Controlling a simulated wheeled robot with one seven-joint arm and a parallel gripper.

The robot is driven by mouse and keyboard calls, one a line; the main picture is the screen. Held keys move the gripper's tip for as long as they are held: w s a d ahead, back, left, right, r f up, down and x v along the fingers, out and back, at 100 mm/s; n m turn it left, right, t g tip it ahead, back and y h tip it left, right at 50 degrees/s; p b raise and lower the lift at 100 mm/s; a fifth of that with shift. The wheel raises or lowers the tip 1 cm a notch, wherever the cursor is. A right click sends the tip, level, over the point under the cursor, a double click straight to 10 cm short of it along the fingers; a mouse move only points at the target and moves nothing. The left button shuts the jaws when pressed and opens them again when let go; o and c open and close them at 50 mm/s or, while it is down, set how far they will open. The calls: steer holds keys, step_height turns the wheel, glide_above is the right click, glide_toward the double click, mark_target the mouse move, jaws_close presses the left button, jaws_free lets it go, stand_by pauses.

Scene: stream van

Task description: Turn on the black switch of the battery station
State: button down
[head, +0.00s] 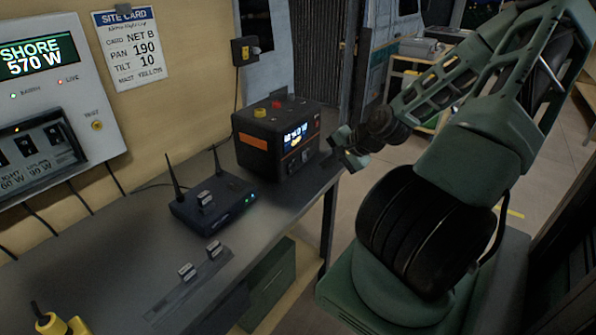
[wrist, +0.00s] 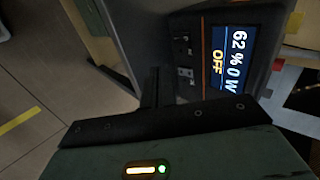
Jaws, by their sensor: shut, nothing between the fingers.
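The battery station (head: 262,150) is a dark box with orange trim at the right end of the workbench. Its lit display (head: 296,136) faces my gripper. In the wrist view the display (wrist: 228,62) reads 62 %, 0 W and OFF, turned sideways. Small dark fittings (wrist: 185,73) sit on the front panel beside it. I cannot tell for sure which is the black switch; part of the panel is hidden behind my gripper. My gripper (head: 345,152) is shut and empty, just in front of the station's right side. Its dark fingers (wrist: 155,85) point toward the panel; contact cannot be told.
A router (head: 212,203) with two antennas stands left of the station. Small modules (head: 187,271) lie on the workbench (head: 110,240). A yellow tool (head: 62,323) is at the front left. A wall panel (head: 50,90) shows SHORE 570 W.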

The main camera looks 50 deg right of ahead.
mark_target(291, 170)
steer(key=b+x, duration=0.1)
steer(key=x, duration=0.6)
steer(key=shift+w+a+f, duration=0.1)
steer(key=shift+w+f, duration=0.15)
steer(key=shift+f, duration=0.05)
steer(key=w, duration=0.3)
steer(key=shift+w+a+f, duration=0.1)
steer(key=shift+f, duration=0.3)
steer(key=shift+w+f, duration=0.1)
steer(key=shift+w, duration=0.5)
steer(key=shift+w+f+t, duration=0.1)
steer(key=shift+w+t, duration=0.05)
steer(key=shift+t, duration=0.15)
steer(key=shift+p, duration=0.3)
steer(key=shift+r+p, duration=0.85)
